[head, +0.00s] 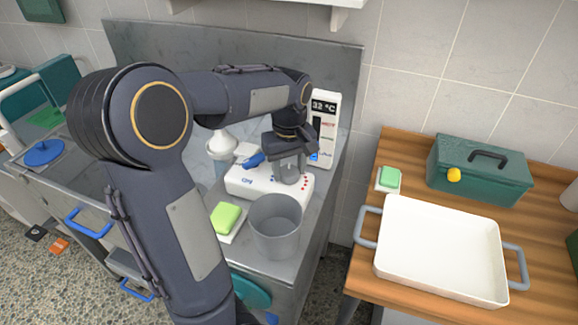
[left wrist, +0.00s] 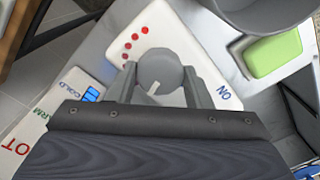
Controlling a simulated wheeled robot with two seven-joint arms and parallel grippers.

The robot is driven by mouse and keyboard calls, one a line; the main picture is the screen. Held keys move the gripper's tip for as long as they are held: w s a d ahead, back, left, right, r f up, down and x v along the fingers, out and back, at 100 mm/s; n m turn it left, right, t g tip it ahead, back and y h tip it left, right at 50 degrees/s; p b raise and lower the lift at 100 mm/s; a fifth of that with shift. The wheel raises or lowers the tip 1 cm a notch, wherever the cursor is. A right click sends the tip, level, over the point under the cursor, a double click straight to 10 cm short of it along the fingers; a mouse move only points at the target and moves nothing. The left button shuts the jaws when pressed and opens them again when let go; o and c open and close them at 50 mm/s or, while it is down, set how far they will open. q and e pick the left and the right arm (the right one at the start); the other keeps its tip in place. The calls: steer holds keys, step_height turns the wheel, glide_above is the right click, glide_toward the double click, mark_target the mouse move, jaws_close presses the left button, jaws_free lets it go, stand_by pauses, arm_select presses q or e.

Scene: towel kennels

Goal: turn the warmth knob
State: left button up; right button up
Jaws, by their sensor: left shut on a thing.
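The warmth knob is a grey round knob (head: 289,175) on a white control box (head: 240,183) with red dots along one side. In the head view the left gripper (head: 290,155) hides the knob's upper part. An upright white panel (head: 325,125) behind reads 32 °C. The left wrist view shows COLD, WARM and HOT lettering on the panel (left wrist: 62,110), with a blue mark by COLD. My right gripper is not in view.
A grey bucket (head: 276,228) and a green soap (head: 226,217) stand close in front of the control box. To the right, a wooden counter holds a white tray (head: 440,245), a green toolbox (head: 480,170) and another soap (head: 390,178). A metal backsplash (head: 140,45) rises behind.

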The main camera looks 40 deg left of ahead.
arm_select(q)
steer(key=m+p, duration=0.1)
steer(key=m, duration=0.2)
steer(key=shift+r, duration=0.1)
steer(key=shift+m+p, duration=0.45)
steer(key=shift+m, duration=1.85)
steer(key=o, duration=1)
